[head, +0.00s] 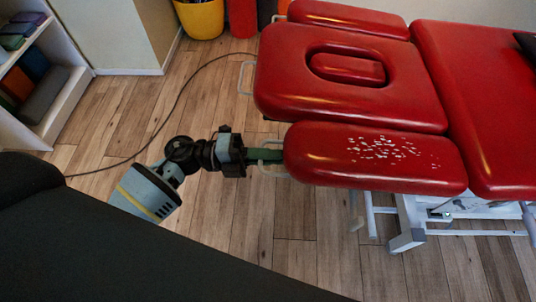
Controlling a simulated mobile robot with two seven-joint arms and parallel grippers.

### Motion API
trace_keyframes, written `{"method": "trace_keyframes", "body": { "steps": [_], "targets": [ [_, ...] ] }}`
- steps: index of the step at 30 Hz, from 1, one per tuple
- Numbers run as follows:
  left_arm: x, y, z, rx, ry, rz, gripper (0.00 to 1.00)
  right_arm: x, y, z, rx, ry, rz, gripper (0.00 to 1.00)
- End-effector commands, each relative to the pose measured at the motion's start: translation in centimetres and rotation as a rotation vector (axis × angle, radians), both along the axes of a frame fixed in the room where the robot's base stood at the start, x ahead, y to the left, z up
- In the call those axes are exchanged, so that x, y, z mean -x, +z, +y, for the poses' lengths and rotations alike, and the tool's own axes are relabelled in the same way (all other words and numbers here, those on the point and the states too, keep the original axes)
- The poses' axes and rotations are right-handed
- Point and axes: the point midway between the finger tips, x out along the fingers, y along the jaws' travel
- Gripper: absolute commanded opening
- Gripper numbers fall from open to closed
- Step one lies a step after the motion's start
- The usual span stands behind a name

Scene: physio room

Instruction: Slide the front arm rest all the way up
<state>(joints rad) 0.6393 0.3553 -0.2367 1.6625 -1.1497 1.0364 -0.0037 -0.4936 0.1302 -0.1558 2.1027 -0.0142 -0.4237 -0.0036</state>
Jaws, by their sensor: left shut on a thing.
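The front arm rest (440,172) is the red padded piece on the near side of the treatment table, left of the main red cushion (480,90). Pale flecks mark its top. It looks a little lower than the face-hole head section (400,105) beside it. A pale wire handle (268,172) sticks out from its left end. My left gripper (272,156) is at that handle and shut on it, its fingers close against the pad's end. The fingers partly hide the handle. My right gripper is out of view.
The far arm rest (350,16) lies beyond the head section, which has its own wire handle (243,78). A thin dark cable (180,95) runs across the wooden floor. Shelves (60,95) stand at left; a yellow bucket (201,20) stands at the back. The table's white frame (408,220) is below.

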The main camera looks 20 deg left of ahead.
Motion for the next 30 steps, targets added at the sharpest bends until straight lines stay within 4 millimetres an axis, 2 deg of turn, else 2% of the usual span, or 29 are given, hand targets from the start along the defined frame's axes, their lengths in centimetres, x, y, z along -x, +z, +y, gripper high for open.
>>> {"method": "trace_keyframes", "body": {
  "steps": [1,7,8,12,23,30],
  "targets": [
    [-0.2,0.6,0.0,0.01,0.0,-0.008,0.0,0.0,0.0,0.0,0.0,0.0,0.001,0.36],
    [-0.2,0.7,0.0,0.013,0.001,-0.01,0.0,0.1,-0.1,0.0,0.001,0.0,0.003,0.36],
    [-0.2,0.8,0.0,0.014,0.001,-0.01,0.13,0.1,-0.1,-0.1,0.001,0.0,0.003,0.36],
    [-0.2,0.6,0.0,0.011,0.001,-0.008,0.31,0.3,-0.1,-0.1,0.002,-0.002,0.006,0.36],
    [0.0,0.3,0.5,0.006,0.001,-0.005,0.31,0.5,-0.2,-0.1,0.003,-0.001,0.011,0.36],
    [0.9,-0.1,3.8,0.004,0.002,-0.004,0.31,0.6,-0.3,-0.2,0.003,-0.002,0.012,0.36]
  ]
}}
